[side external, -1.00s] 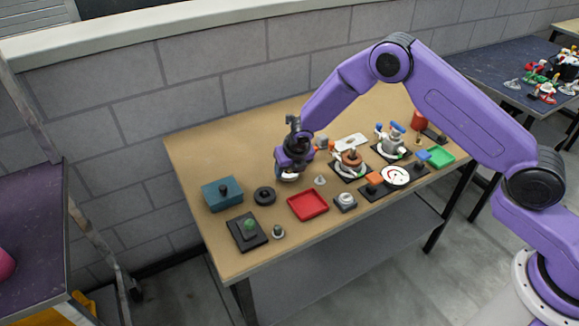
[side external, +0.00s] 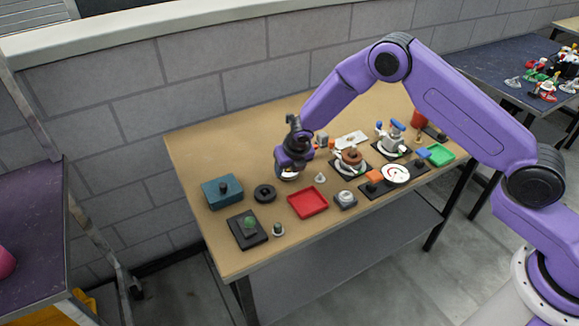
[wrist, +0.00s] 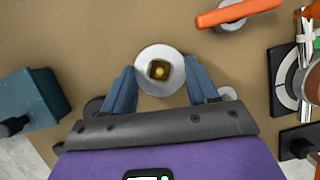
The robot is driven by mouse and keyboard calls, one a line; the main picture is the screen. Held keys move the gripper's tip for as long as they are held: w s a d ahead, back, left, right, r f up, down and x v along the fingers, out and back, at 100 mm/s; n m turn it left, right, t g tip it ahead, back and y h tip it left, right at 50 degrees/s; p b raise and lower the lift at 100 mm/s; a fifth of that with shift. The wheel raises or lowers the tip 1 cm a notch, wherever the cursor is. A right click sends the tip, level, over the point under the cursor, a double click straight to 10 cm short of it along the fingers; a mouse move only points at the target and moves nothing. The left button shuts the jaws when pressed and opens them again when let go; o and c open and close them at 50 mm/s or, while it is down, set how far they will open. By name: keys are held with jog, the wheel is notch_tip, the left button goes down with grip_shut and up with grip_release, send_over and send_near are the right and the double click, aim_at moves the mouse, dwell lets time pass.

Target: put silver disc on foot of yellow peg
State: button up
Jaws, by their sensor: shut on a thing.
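The silver disc (wrist: 160,89) is round and pale, and lies between the two blue fingers of my gripper (wrist: 160,70) in the wrist view. My gripper is shut on its edges. The yellow peg (wrist: 160,70) shows end-on near the middle of the disc, with a dark squarish area around it. I cannot tell whether the disc is around the peg or still above it, or whether it rests on the foot. In the side view my gripper (side external: 291,166) points down near the back of the table, and the disc (side external: 289,175) shows as a pale sliver beneath it. The peg is hidden there.
A teal box (side external: 222,191) and a black ring (side external: 264,193) are left of my gripper. A red tray (side external: 308,202) and a small grey cone (side external: 320,178) are in front and to the right. An orange bar (wrist: 238,12) lies beyond. Several fixtures crowd the right side.

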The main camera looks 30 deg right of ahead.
jog(key=shift+f, duration=0.2)
dwell(0.3)
jog(key=o, duration=1.4)
notch_tip(320, 180, up, 8)
jog(key=shift+f, duration=0.25)
dwell(0.3)
